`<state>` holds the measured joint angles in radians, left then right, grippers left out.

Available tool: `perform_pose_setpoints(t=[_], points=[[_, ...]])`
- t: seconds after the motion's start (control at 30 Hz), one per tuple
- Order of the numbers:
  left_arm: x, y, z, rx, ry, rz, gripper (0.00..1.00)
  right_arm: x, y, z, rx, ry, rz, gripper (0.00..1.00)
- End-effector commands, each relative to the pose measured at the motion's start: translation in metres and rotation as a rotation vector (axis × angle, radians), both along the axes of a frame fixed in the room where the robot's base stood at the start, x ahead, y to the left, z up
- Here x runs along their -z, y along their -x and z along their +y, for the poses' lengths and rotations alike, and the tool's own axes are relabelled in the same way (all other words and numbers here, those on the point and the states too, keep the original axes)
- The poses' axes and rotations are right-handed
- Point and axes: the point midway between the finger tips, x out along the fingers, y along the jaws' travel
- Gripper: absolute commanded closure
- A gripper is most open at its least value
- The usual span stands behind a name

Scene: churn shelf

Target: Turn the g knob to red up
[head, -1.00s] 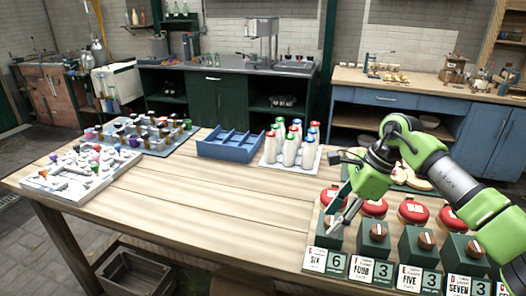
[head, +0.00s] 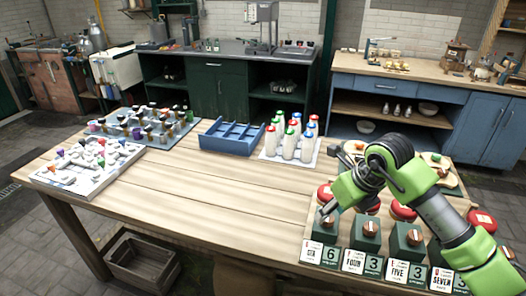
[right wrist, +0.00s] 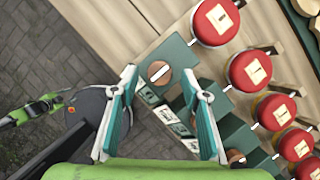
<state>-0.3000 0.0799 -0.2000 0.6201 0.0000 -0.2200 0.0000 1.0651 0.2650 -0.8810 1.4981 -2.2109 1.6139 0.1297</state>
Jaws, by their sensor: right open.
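Green boxes with round brown knobs stand in a row at the table's front right. In the right wrist view the end knob (right wrist: 158,72) has a white line across its face and lies between the fingertips of my right gripper (right wrist: 159,74), which is open. I cannot tell whether the fingers touch it. In the head view my right gripper (head: 326,214) is over the leftmost box, beside the second knob (head: 371,228); the wrist partly hides it. The small letters on the cards are too small to read surely. My left gripper is not seen.
Red-lidded jars (head: 403,212) stand behind the boxes, close to my right arm. Number cards (head: 320,254) line the front. A bottle tray (head: 272,155), a blue divided tray (head: 230,145) and a white tray (head: 60,183) are farther off. The table's middle is clear.

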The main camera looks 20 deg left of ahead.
Motion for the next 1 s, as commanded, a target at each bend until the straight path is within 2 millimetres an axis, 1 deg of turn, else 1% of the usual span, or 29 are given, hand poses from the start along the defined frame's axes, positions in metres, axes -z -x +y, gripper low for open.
perform_pose_setpoints(t=[0.03, 0.17, 0.6, 0.63, 0.7, 1.0], points=[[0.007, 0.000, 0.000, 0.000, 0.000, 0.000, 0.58, -0.005, 0.002, -0.003, -0.002, 0.002, -0.003, 0.58], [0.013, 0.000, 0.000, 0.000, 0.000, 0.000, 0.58, -0.027, 0.009, -0.010, -0.003, 0.004, -0.001, 0.58], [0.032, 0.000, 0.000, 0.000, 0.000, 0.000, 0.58, -0.109, 0.034, -0.034, -0.005, 0.003, -0.002, 0.58], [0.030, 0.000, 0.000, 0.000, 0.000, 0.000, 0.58, -0.103, 0.037, -0.026, -0.020, -0.020, 0.010, 0.58], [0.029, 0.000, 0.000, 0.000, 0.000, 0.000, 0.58, -0.099, 0.042, -0.011, -0.049, -0.074, 0.020, 0.58], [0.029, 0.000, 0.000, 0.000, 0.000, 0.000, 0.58, -0.095, 0.067, 0.044, -0.147, -0.302, 0.058, 0.58]])
